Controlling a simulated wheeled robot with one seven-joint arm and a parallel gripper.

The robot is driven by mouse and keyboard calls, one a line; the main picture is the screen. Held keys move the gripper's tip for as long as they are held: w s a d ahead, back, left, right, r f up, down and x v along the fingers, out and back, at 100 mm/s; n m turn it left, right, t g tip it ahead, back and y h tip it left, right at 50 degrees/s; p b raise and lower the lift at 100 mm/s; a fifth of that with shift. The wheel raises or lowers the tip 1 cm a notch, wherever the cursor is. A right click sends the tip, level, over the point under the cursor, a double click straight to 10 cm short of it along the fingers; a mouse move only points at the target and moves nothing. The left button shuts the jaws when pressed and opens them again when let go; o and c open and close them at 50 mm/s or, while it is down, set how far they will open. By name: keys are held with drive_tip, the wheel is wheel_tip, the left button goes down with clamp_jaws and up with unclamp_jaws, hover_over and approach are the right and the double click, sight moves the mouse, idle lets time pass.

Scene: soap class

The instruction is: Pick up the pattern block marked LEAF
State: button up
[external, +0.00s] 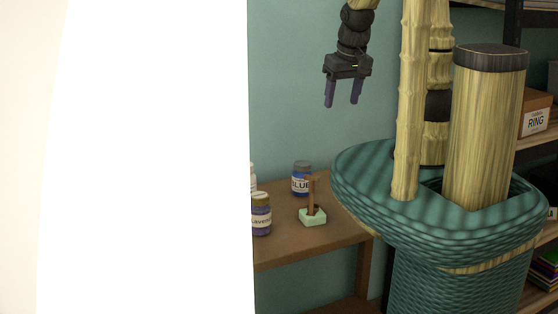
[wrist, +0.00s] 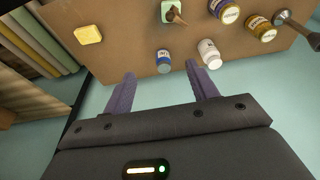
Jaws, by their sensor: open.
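No marking that reads LEAF can be made out in either view. A pale green block (external: 313,217) sits on the brown table with a brown handled piece standing on it; it also shows at the top of the wrist view (wrist: 169,9). A yellow block (wrist: 88,34) lies on the table at the upper left of the wrist view; I cannot read a mark on it. My gripper (external: 343,94) is open and empty, high above the table and apart from both blocks. Its two purple fingers (wrist: 160,72) point toward the table.
A blue jar (external: 301,180) and a purple-labelled jar (external: 261,216) stand near the green block. A white bottle (wrist: 209,53), brown-lidded jars (wrist: 260,28) and a dark-handled tool (wrist: 297,27) are on the table (wrist: 125,55). A large white surface (external: 150,160) hides the external view's left side.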

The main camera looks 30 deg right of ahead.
drive_tip(key=w+a+f+t+y+b, duration=0.1)
drive_tip(key=w+a+f+b, duration=0.2)
drive_tip(key=a, duration=0.6)
drive_tip(key=w+a+f+n+t+y+b, duration=0.15)
drive_tip(key=a+f, duration=0.35)
drive_tip(key=a, duration=0.5)
drive_tip(key=w+a+f+t+b, duration=0.2)
drive_tip(key=a+f+b, duration=0.15)
drive_tip(key=a, duration=0.55)
drive_tip(key=t+b, duration=0.6)
drive_tip(key=b, duration=0.1)
approach(161, 247)
drive_tip(key=v, duration=0.6)
drive_tip(key=shift+d+n, duration=0.25)
drive_tip(key=shift+n, duration=0.2)
drive_tip(key=shift+w, duration=0.1)
drive_tip(key=x, duration=1.2)
drive_tip(key=shift+a, duration=0.25)
drive_tip(key=shift+w+f, duration=0.1)
